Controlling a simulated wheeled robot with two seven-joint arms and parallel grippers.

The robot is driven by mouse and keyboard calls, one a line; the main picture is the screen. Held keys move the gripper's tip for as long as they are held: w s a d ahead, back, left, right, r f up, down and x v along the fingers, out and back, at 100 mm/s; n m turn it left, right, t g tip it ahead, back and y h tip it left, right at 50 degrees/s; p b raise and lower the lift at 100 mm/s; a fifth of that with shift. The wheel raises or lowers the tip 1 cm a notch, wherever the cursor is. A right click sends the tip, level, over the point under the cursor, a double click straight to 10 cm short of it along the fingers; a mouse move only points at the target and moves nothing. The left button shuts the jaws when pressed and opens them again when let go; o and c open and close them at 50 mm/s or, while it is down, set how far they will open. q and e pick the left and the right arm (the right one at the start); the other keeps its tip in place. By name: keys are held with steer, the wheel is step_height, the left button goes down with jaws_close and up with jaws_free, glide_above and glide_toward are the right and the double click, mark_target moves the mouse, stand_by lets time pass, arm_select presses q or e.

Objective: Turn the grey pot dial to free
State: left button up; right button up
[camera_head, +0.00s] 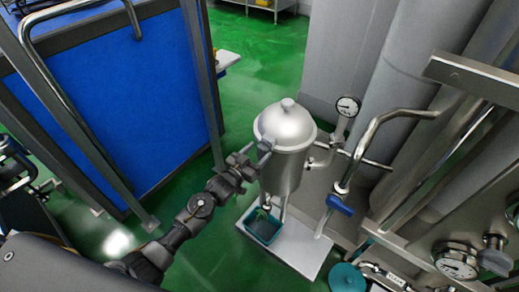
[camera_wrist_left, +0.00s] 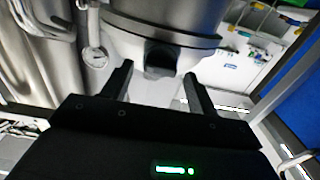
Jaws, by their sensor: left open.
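The grey pot (camera_head: 287,135) is a lidded steel vessel standing on legs over a pale base plate in the head view. My left gripper (camera_head: 253,160) is at its left side. In the left wrist view the pot (camera_wrist_left: 165,17) fills the top middle, with a dark band around it. A dark dial-like knob (camera_wrist_left: 160,58) sticks out below that band. My left gripper's fingers (camera_wrist_left: 158,75) are open, one on each side of the knob; I cannot tell whether they touch it. The dial's markings cannot be read. My right gripper is not in view.
A teal container (camera_head: 262,228) sits on the base plate (camera_head: 310,258) under the pot. A pressure gauge (camera_head: 347,106) and steel pipes stand right of the pot. A blue-handled valve (camera_head: 340,205) is nearby. A blue panel (camera_head: 130,100) stands at left, with green floor between.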

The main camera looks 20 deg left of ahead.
arm_select(q)
steer(key=shift+x, duration=0.75)
steer(key=c, duration=0.9)
